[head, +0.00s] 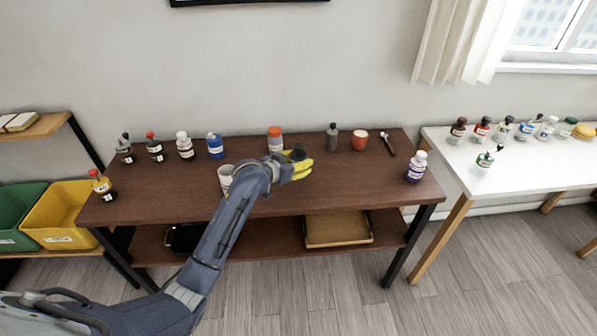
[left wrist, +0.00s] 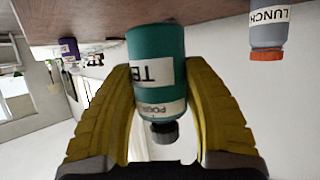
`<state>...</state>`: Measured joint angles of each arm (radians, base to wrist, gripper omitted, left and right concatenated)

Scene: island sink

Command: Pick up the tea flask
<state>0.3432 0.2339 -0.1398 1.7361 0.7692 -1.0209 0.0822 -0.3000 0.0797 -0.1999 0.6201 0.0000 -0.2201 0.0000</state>
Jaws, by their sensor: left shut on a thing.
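The tea flask is a teal cylinder with a dark cap and pale labels reading "TE" and another partly covered word. It sits between the yellow fingers of my left gripper (left wrist: 165,110) in the left wrist view, where the flask (left wrist: 158,50) appears cap-down. In the head view my left gripper (head: 302,168) is over the middle of the brown table, with only the flask's dark cap (head: 298,152) showing; the rest is hidden. The gripper is shut on the flask. I cannot tell whether its base touches the table. My right gripper is not in view.
On the brown table (head: 350,185), an orange-lidded jar (head: 275,138) and a grey bottle (head: 332,139) stand close to the gripper. A white mug (head: 225,178) is beside my arm. A red cup (head: 360,140) and a purple bottle (head: 416,166) stand rightward.

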